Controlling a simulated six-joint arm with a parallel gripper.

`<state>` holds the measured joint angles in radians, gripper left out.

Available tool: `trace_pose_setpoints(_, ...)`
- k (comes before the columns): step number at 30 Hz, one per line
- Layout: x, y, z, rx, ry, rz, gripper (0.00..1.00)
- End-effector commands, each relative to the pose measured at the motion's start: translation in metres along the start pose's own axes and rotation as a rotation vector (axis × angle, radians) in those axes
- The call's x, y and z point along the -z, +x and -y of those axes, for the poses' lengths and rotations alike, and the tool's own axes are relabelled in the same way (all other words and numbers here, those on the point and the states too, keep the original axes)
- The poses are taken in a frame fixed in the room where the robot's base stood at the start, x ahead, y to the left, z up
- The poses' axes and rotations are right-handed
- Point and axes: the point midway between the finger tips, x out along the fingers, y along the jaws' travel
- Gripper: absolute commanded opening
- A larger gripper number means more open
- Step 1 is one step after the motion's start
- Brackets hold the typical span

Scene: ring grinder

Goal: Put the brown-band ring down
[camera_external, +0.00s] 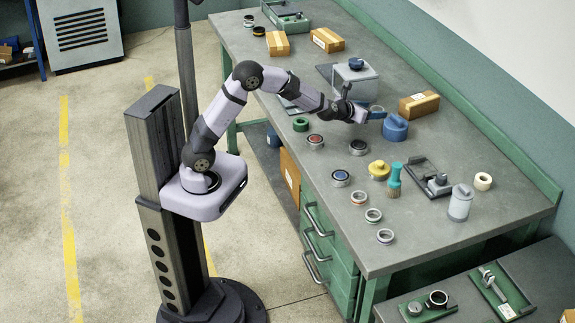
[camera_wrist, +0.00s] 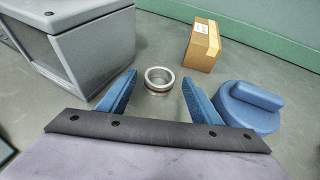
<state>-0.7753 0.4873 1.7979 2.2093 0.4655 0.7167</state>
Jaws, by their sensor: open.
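The brown-band ring (camera_wrist: 158,79) is a silver ring with a brown band low on its side. It sits upright on the grey bench top, between and slightly beyond the fingertips in the wrist view. In the outside view the ring (camera_external: 376,111) is partly hidden behind my gripper (camera_external: 374,116). My gripper's blue fingers (camera_wrist: 158,86) are spread wide, with a gap on each side of the ring. Nothing is held.
A grey machine box (camera_wrist: 75,45) stands to the left in the wrist view. A cardboard box (camera_wrist: 202,45) is behind the ring, and a blue knobbed part (camera_wrist: 247,107) is close to the right finger. Several other rings stand nearer the bench's front edge.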

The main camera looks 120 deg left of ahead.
Motion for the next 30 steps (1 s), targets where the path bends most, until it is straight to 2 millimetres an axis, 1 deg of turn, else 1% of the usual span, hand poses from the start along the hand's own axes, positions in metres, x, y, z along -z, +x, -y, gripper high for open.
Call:
trace_pose_setpoints(12, 0.0, -0.068, 0.001, 0.002, -0.001, 0.002, 0.58)
trace_pose_setpoints(18, -0.001, -0.092, 0.0, 0.001, 0.0, 0.002, 0.58)
trace_pose_setpoints(24, 0.0, -0.102, 0.0, 0.0, 0.0, 0.001, 0.58)
trace_pose_setpoints(30, 0.0, -0.103, 0.0, -0.001, 0.0, 0.0, 0.58)
